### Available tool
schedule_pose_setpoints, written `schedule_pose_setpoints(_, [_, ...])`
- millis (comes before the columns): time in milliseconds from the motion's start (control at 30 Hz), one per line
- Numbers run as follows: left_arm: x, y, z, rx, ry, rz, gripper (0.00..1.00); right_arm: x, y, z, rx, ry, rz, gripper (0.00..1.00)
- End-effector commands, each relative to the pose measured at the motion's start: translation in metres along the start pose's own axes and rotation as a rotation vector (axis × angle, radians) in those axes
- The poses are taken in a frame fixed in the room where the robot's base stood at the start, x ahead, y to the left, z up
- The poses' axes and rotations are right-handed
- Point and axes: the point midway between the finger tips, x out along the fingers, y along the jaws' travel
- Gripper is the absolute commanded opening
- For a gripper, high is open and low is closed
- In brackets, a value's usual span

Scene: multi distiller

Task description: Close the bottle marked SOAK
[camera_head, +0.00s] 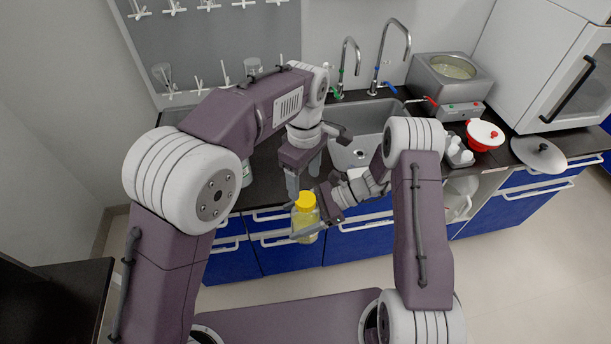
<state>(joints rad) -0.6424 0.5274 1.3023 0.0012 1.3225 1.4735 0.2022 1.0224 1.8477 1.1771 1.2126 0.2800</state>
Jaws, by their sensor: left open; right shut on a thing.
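A bottle with a yellow cap (305,202) and a pale yellow, see-through body (307,230) is held upright or nearly so in front of the counter. My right gripper (312,229) is shut on the bottle's body, coming from the right. The cap sits at the top of the bottle; I cannot tell how tightly. No SOAK marking is readable at this size. My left gripper (304,181) is open and points down just above the yellow cap, with its fingers apart and nothing seen between them.
The dark counter (262,185) has a sink (357,130) with two taps behind. To the right are a metal water bath (450,85), white bottles (458,152), a red bowl (485,134) and a round lid (538,154). Blue drawers (355,245) lie below; a dark table (50,300) is lower left.

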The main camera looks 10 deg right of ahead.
Motion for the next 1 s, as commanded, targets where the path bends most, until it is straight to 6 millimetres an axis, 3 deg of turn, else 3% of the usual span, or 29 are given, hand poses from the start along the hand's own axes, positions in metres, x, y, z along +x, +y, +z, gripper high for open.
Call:
schedule_pose_setpoints(400, [0.002, 0.003, 0.001, 0.011, 0.001, 0.007, 0.65, 0.000, 0.000, 0.001, -0.001, -0.002, 0.000, 0.00])
schedule_pose_setpoints(800, [0.063, 0.003, 0.001, 0.011, 0.001, 0.005, 0.65, 0.000, 0.000, 0.001, -0.001, -0.002, 0.000, 0.00])
schedule_pose_setpoints(1000, [0.077, 0.004, 0.001, 0.012, 0.001, 0.007, 0.65, 0.000, 0.000, 0.001, -0.001, -0.002, 0.000, 0.00])
